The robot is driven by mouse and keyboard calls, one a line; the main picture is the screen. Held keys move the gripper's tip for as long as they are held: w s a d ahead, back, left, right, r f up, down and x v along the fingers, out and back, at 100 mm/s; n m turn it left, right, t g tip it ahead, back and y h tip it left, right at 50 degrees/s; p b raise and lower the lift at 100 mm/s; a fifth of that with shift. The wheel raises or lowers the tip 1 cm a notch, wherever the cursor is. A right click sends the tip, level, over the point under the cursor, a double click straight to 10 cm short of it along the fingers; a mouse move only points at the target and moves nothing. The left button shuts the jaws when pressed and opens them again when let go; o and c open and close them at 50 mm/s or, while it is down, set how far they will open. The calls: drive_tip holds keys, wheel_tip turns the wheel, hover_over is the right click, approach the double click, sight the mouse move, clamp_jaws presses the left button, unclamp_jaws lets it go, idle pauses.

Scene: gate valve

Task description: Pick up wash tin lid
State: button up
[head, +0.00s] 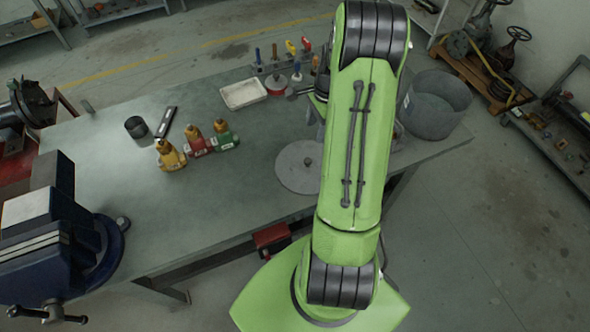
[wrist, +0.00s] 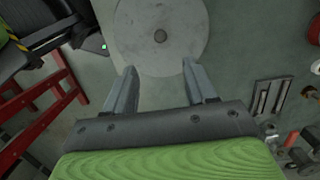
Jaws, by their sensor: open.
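The wash tin lid (head: 299,172) is a flat grey disc with a small dark knob in its middle. It lies on the workbench, and my arm covers its right edge in the head view. In the wrist view the lid (wrist: 160,45) fills the top middle, cut off by the top edge, with its knob in sight. My gripper (wrist: 160,72) is open and empty. Its fingertips point towards the lid, one on each side of the line to the knob, and the knob lies beyond them.
A grey round tub (head: 436,108) stands at the bench's right end. A blue vise (head: 62,240) sits at the left. The bench between is clear.

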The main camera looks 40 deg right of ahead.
sight(308, 160)
drive_tip(key=f, duration=0.4)
drive_tip(key=a+f, duration=0.1)
drive_tip(key=f, duration=0.4)
drive_tip(key=f+b, duration=0.1)
drive_tip(key=f, duration=0.4)
drive_tip(key=shift+w+a+f, duration=0.2)
drive_tip(key=shift+w+a, duration=0.1)
drive_tip(key=shift+a, duration=0.1)
drive_tip(key=shift+c, duration=0.5)
clamp_jaws()
